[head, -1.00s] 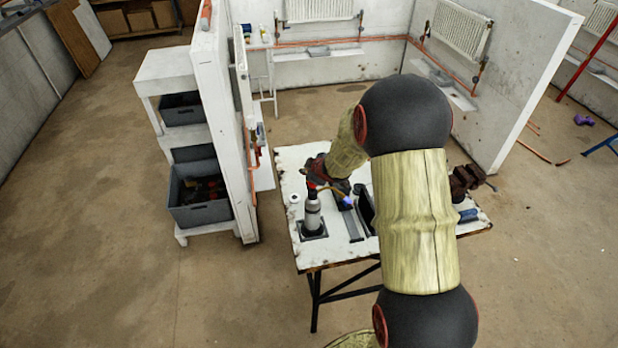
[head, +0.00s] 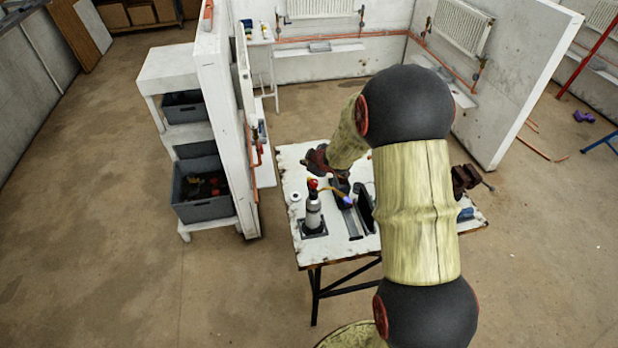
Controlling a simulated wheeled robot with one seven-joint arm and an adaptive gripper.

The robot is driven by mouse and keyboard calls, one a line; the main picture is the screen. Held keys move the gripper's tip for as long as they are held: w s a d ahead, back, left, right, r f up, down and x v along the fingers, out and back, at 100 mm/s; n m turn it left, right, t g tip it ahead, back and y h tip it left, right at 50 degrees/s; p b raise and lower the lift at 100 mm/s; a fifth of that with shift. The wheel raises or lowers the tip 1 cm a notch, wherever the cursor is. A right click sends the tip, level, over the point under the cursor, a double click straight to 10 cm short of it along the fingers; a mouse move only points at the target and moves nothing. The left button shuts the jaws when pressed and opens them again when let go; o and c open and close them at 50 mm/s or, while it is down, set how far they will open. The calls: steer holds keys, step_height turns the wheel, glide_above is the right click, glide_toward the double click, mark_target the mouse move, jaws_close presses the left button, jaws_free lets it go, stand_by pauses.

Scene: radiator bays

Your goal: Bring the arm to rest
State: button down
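My arm rises from the bottom right of the head view and bends at a black upper joint. Its forearm points down and left to the white workbench (head: 290,160).
A dark vise (head: 466,180) sits at the bench's right side, partly behind my arm. A white roll (head: 296,197) and dark trays lie on the bench. A white partition (head: 222,120) and a shelf with grey bins (head: 205,208) stand to the left. Floor at far left is open.

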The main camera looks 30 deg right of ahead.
steer(key=s+a+r+m+g+h+b, duration=0.15)
steer(key=s+a+r+m+b, duration=0.4)
steer(key=s+r+b, duration=0.65)
steer(key=s+a+f+m+g+y+b, duration=0.1)
steer(key=s+a, duration=0.5)
steer(key=s, duration=0.7)
steer(key=s+a+f+m+g+y+b, duration=0.1)
steer(key=s+a+f+b, duration=0.1)
steer(key=s+a+f, duration=0.2)
steer(key=s+a, duration=0.3)
steer(key=s, duration=0.5)
steer(key=shift+s+m+b, duration=0.35)
steer(key=shift+s+b, duration=0.05)
